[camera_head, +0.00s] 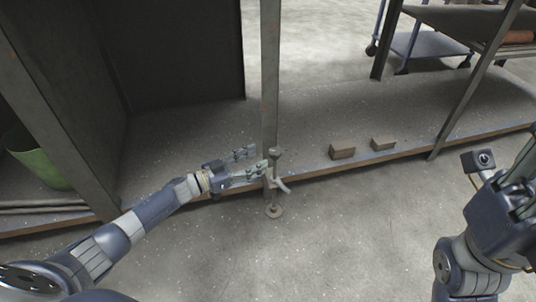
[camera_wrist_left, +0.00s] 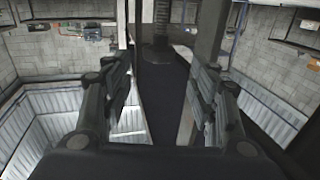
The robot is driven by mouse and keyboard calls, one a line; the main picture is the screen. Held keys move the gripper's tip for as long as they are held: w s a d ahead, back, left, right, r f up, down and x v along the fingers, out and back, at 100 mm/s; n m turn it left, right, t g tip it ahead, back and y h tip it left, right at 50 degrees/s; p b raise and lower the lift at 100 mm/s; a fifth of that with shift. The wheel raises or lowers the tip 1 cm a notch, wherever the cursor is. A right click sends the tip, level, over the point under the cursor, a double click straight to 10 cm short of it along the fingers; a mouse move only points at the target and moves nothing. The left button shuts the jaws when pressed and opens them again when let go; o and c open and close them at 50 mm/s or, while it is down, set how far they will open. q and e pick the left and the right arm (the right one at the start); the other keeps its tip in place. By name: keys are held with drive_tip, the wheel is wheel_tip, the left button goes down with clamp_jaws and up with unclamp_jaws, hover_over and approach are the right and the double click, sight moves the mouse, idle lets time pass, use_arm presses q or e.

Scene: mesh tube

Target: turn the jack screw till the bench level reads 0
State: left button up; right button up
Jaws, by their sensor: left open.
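The jack screw (camera_head: 274,185) stands upright at the foot of the bench's front post, with a small pale cross handle and a round foot (camera_head: 273,211) on the floor. My left gripper (camera_head: 254,161) is open, its fingers pointing at the post just left of the screw. Nothing shows between the fingers. In the left wrist view the open fingers (camera_wrist_left: 160,95) frame a dark upright and a ribbed dark column (camera_wrist_left: 161,22), perhaps the screw's thread. My right gripper (camera_head: 522,190) is at the right edge, partly cut off. I make out no bench level or reading.
Two small brown blocks, one (camera_head: 342,151) and another (camera_head: 383,143), lie on the lower shelf right of the post. A green bin (camera_head: 40,160) stands at far left. A wheeled cart (camera_head: 425,45) is behind. The floor in front is clear.

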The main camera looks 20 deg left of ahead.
use_arm(q)
drive_tip(key=v, duration=0.4)
idle(0.4)
